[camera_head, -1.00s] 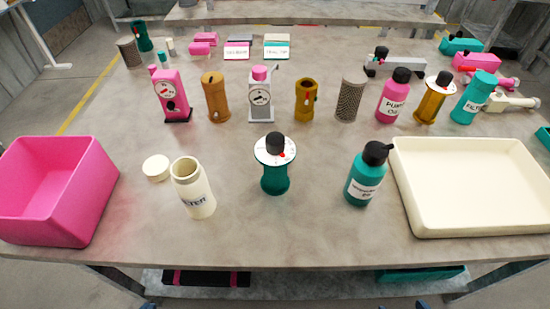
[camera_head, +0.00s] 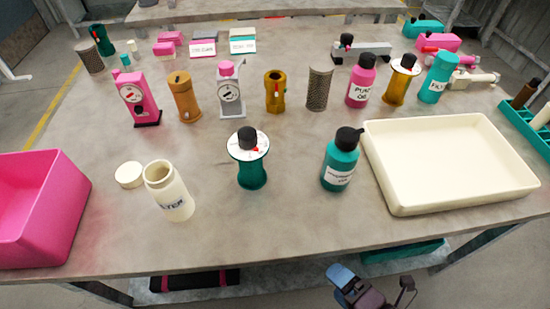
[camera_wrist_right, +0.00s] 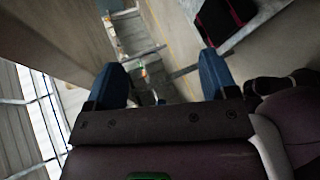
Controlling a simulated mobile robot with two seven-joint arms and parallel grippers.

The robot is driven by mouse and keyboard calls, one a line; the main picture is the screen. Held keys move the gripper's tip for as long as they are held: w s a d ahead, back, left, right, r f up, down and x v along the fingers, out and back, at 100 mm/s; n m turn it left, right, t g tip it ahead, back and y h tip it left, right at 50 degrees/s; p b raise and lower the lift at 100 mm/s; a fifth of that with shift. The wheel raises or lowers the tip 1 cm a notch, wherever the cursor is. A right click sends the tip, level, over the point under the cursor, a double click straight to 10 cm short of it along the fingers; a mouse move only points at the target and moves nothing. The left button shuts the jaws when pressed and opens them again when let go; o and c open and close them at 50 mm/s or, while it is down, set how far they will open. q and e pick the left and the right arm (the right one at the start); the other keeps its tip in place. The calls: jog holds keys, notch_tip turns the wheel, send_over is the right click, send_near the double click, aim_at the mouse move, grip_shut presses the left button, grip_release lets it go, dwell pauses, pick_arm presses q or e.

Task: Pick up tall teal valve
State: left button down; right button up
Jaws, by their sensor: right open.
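A teal valve (camera_head: 252,168) with a white dial and a black knob stands upright in the front middle of the table. Another teal valve (camera_head: 102,40) with a dark top stands at the far left back, smaller in view. My right gripper (camera_head: 342,277) is low at the bottom of the head view, in front of the table's front edge and well apart from both valves. In the right wrist view its two blue fingers (camera_wrist_right: 162,82) are spread apart with nothing between them. My left gripper is not in view.
A cream filter jar (camera_head: 170,195) and a teal bottle (camera_head: 341,160) flank the front valve. A pink bin (camera_head: 40,205) is at left, a cream tray (camera_head: 450,200) at right. Several pumps, valves and bottles stand in a row behind. The table's front edge lies between my right gripper and these things.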

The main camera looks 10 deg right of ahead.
jog(key=s+a+r+n+y, duration=0.25)
jog(key=a+r+y, duration=0.25)
jog(key=a+r, duration=0.25)
jog(key=s+a+r+n+y, duration=0.2)
jog(key=a+r+n+y, duration=0.25)
jog(key=a+r, duration=0.3)
jog(key=n+h, duration=0.8)
jog(key=n, duration=0.3)
send_near(259, 173)
jog(key=shift+s+a+r, duration=0.2)
jog(key=shift+s+a, duration=0.15)
jog(key=shift+s, duration=0.4)
jog(key=shift+w+d+r+h, duration=0.25)
jog(key=shift+w+d, duration=0.1)
jog(key=shift+w, duration=0.1)
jog(key=shift+w+a+f, duration=0.1)
jog(key=shift+w+a, duration=0.05)
jog(key=shift+w, duration=0.15)
jog(key=shift+f+x, duration=0.15)
jog(key=shift+x, duration=2.65)
jog(key=shift+f+x, duration=0.1)
jog(key=shift+x, duration=2.75)
jog(key=shift+s, duration=0.15)
